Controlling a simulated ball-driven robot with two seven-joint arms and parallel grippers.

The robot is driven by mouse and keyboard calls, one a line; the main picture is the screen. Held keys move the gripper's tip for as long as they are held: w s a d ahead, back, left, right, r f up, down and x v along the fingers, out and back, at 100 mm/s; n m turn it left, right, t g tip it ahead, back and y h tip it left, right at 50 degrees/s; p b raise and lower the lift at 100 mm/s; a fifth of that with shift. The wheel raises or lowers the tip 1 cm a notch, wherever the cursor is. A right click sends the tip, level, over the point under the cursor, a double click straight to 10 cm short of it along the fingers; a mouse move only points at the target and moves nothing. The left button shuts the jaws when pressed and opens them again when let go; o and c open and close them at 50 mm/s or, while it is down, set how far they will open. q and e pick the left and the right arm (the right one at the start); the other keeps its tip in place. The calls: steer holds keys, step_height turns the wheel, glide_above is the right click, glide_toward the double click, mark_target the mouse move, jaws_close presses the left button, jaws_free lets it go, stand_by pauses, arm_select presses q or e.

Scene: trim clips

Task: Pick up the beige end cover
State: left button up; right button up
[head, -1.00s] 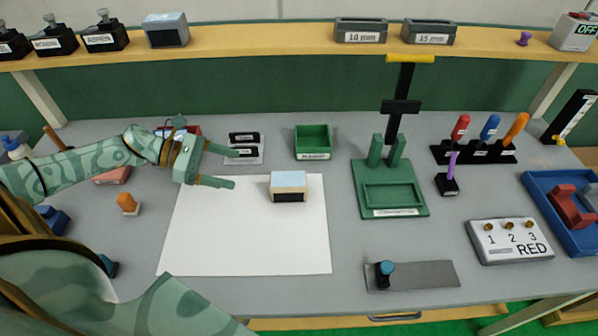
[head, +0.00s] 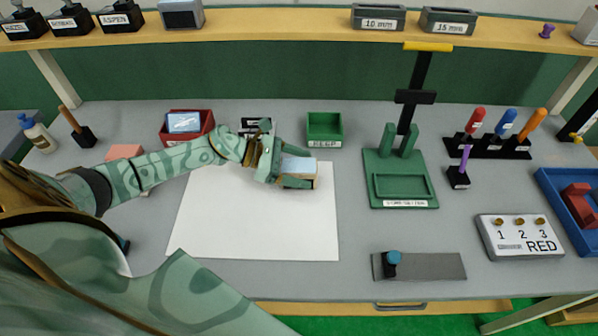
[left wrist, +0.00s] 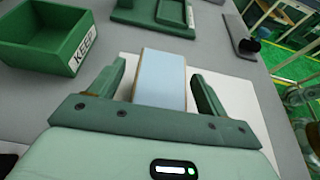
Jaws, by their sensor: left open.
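A small block with a pale blue top and beige edges (head: 299,166) lies on the white sheet (head: 235,235), near its upper right part. It is the only beige-sided piece I can make out as the end cover. In the left wrist view the block (left wrist: 160,78) shows its blue face between the fingers. My left gripper (head: 294,170) is open, with one finger on each side of the block. The left wrist view shows gaps between the block and both fingers (left wrist: 158,72). My gripper hides part of the block in the head view. My right gripper is out of view.
A green KEEP bin (head: 324,129) stands just behind the block. A red bin (head: 187,127) holding a blue-topped piece is at the back left. A green fixture (head: 400,180) stands to the right. The sheet's front is clear.

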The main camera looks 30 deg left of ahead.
arm_select(q)
steer(key=c, duration=1.1)
